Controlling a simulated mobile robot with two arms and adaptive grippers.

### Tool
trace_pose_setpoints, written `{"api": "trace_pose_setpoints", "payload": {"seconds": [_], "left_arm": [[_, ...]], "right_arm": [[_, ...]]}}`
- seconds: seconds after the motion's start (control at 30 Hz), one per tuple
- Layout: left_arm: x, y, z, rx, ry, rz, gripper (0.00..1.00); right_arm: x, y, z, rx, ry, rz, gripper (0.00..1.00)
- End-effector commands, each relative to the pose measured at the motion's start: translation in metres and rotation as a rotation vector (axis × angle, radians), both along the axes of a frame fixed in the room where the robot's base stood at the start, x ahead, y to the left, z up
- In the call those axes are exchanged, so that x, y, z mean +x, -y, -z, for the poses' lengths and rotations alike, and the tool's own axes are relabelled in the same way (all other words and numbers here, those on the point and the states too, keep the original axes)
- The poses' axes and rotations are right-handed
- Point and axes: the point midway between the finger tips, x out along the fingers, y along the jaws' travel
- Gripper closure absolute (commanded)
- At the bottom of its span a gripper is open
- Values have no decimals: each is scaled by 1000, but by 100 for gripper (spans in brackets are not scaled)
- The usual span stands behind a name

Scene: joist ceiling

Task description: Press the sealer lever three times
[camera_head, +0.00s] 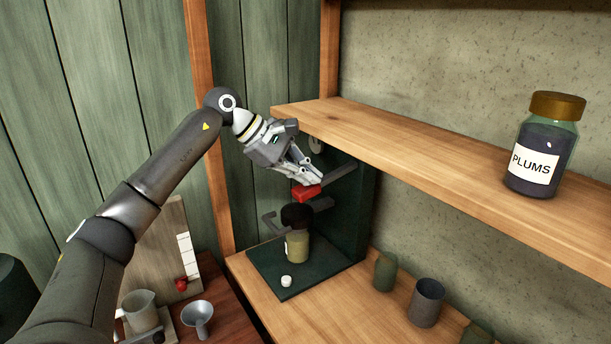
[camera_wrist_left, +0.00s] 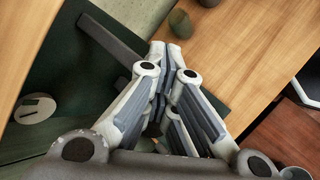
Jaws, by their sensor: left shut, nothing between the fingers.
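The sealer stands on the lower wooden shelf, with a dark green base plate (camera_head: 318,276) and upright back. Its dark lever bar (camera_head: 341,173) ends in a red grip (camera_head: 306,193). The bar also crosses the left wrist view (camera_wrist_left: 108,40). A yellow-green jar (camera_head: 298,247) stands upright on the plate under the black pressing head (camera_head: 296,214). My left gripper (camera_head: 314,181) is shut and empty, with its fingertips just above the red grip; I cannot tell whether they touch it. The fingers fill the middle of the left wrist view (camera_wrist_left: 165,105). My right gripper is not in view.
The upper shelf (camera_head: 430,160) runs close beside my gripper and carries a plums jar (camera_head: 543,145). A green jar (camera_head: 385,271) and a grey cup (camera_head: 427,302) stand right of the sealer. A small white piece (camera_head: 286,281) lies on the plate. A funnel (camera_head: 198,317) and jug (camera_head: 141,310) stand lower left.

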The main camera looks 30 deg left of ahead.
Motion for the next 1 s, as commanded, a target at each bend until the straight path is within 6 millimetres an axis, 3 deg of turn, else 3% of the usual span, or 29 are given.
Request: {"api": "trace_pose_setpoints", "payload": {"seconds": [1.0], "left_arm": [[0,0,14,2,-2,-1,100]], "right_arm": [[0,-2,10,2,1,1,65]]}}
